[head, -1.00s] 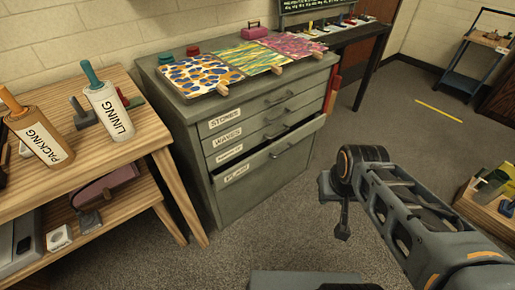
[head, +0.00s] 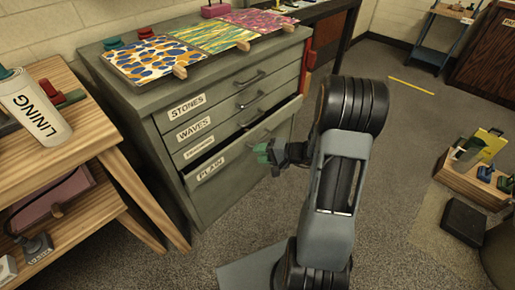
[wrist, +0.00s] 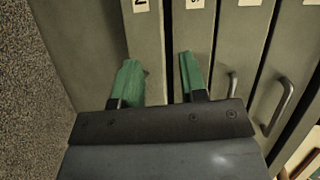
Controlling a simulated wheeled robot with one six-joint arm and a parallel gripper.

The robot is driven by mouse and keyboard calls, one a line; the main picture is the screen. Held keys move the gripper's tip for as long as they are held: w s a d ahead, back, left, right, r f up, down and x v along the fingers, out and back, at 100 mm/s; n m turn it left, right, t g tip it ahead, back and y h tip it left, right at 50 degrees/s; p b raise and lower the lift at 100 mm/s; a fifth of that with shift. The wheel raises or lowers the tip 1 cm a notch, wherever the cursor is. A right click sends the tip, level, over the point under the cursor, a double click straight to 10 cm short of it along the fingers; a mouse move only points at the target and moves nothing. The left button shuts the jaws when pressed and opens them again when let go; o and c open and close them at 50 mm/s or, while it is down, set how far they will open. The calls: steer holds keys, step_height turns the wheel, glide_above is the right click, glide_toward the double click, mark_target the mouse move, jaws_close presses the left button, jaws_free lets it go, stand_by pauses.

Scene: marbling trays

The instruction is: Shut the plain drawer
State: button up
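The plain drawer (head: 236,170) is the lowest in the grey-green cabinet (head: 140,108). Its PLAIN label shows in the head view, and a dark gap along its top edge shows it is pulled partly out. My gripper (head: 264,153), with green fingertips, is in front of the right half of this drawer. In the wrist view my gripper (wrist: 160,80) is open and empty, its fingers apart, with the drawer fronts running sideways behind them. Whether a finger touches the drawer cannot be told. The plain drawer's handle is not clearly seen.
The STONES drawer (head: 215,102), the WAVES drawer (head: 220,122) and another drawer above the plain one look shut. A wooden table (head: 85,140) stands close on the left. A wooden tray (head: 470,180) and dark box (head: 464,221) are at right. Carpet in front is clear.

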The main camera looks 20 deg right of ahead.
mark_target(257, 142)
steer(key=w+d+f+m+t+h+b, duration=0.25)
steer(key=d+f+m+t+h, duration=0.2)
steer(key=d+f, duration=0.4)
steer(key=shift+t, duration=0.45)
steer(key=x, duration=0.4)
steer(key=b+x, duration=0.1)
steer(key=x, duration=0.3)
steer(key=r+x, duration=0.1)
steer(key=x, duration=0.3)
steer(key=shift+w+d+b, duration=0.1)
steer(key=shift+w+b, duration=0.25)
steer(key=shift+w, duration=0.25)
jaws_close()
